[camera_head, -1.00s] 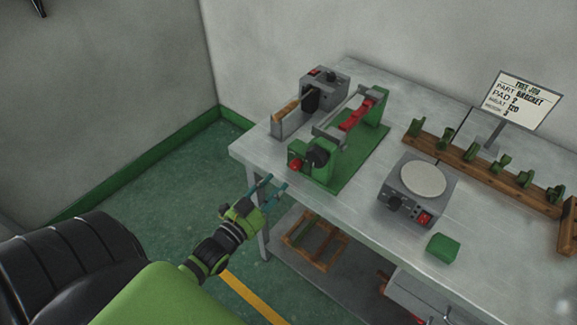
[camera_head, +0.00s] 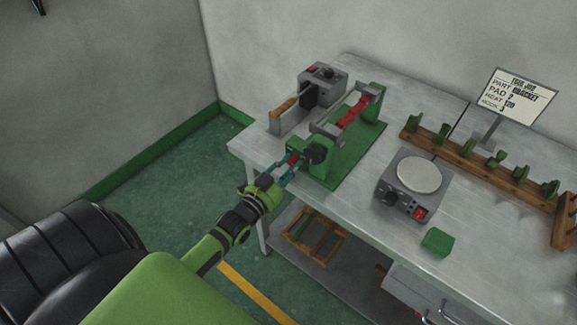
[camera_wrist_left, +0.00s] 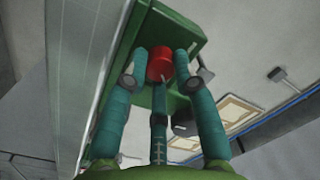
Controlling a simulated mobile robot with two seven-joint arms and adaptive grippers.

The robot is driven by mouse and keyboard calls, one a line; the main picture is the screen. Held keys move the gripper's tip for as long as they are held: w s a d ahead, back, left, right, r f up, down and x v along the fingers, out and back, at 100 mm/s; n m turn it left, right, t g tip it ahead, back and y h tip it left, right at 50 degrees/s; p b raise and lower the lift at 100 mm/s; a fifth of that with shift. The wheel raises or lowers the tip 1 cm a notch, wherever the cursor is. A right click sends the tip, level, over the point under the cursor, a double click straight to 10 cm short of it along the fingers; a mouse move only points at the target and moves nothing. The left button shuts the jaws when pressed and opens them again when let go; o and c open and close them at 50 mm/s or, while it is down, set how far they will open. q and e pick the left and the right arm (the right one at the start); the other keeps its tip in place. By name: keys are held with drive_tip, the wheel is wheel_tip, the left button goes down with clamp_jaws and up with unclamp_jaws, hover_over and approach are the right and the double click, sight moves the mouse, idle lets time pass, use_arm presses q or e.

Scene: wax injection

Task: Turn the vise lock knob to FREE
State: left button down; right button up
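The green vise (camera_head: 345,150) stands on a green base plate at the left end of the bench. A red knob (camera_head: 292,159) sits on its near left end, with a black round knob (camera_head: 317,154) just right of it. My left gripper (camera_head: 289,166) has reached the red knob. Any marking for FREE is too small to read. My right gripper is not in view.
A grey box unit (camera_head: 325,82) stands behind the vise. A grey hot plate (camera_head: 412,185), a green block (camera_head: 437,241), a wooden rack (camera_head: 470,165) of green parts and a job sign (camera_head: 519,98) are to the right. A wooden frame (camera_head: 312,240) lies on the shelf below.

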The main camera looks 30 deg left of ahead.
use_arm(q)
drive_tip(key=shift+n, duration=0.3)
drive_tip(key=shift+n+p, duration=0.5)
drive_tip(key=shift+n, duration=0.1)
drive_tip(key=shift+r+n+p, duration=0.1)
drive_tip(key=shift+n+p, duration=0.2)
drive_tip(key=shift+n, duration=0.6)
drive_tip(key=n+p, duration=0.1)
drive_tip(key=n, duration=0.5)
drive_tip(key=shift+g, duration=0.3)
drive_tip(key=n, duration=0.3)
drive_tip(key=shift+n+h, duration=0.3)
drive_tip(key=n, duration=0.3)
drive_tip(key=shift+n, duration=0.4)
drive_tip(key=shift+n+h, duration=0.3)
